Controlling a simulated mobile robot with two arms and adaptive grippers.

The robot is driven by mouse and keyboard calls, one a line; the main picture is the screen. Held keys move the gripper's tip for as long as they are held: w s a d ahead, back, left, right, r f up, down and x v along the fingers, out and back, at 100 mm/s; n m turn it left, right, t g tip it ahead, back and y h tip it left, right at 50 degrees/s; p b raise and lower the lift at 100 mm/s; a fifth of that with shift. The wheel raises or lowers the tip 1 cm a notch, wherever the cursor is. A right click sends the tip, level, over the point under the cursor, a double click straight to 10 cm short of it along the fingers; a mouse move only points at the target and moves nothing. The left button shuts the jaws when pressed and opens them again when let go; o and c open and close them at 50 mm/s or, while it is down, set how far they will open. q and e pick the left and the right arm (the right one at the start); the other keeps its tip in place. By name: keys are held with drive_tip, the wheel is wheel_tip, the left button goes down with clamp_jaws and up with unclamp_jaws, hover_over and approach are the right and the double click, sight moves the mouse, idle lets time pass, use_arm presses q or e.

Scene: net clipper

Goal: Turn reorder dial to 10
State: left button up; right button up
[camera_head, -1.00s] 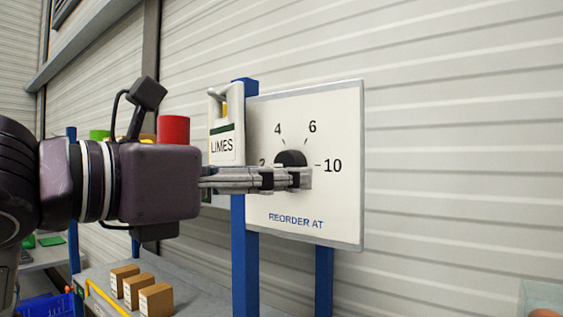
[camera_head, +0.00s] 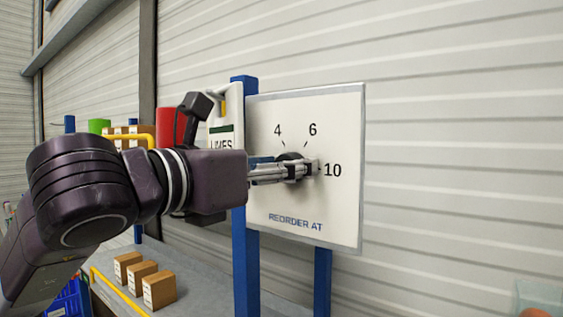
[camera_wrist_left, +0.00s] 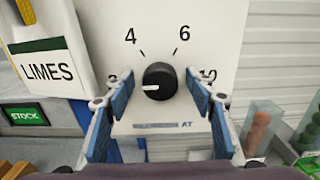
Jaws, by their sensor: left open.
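The reorder dial is a round black knob (camera_wrist_left: 160,78) on a white panel (camera_head: 340,220) marked "REORDER AT". Its white pointer line points left, toward the partly hidden 2. In the left wrist view, 4 and 6 stand above the knob and 10 is at right, partly covered by a finger. My left gripper (camera_wrist_left: 159,92) is open, with one blue-padded finger on each side of the knob; contact cannot be made out. In the head view, the left gripper (camera_head: 310,168) is at the panel and covers much of the knob (camera_head: 289,157). My right gripper is not in view.
A white holder labelled "LIMES" (camera_wrist_left: 50,68) hangs just left of the panel. Blue posts (camera_head: 245,250) carry the panel. Small brown boxes (camera_head: 158,290) sit on a shelf below left. The wall to the right is clear.

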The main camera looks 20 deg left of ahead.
use_arm(q)
drive_tip(key=shift+c, duration=0.4)
drive_tip(key=c, duration=1)
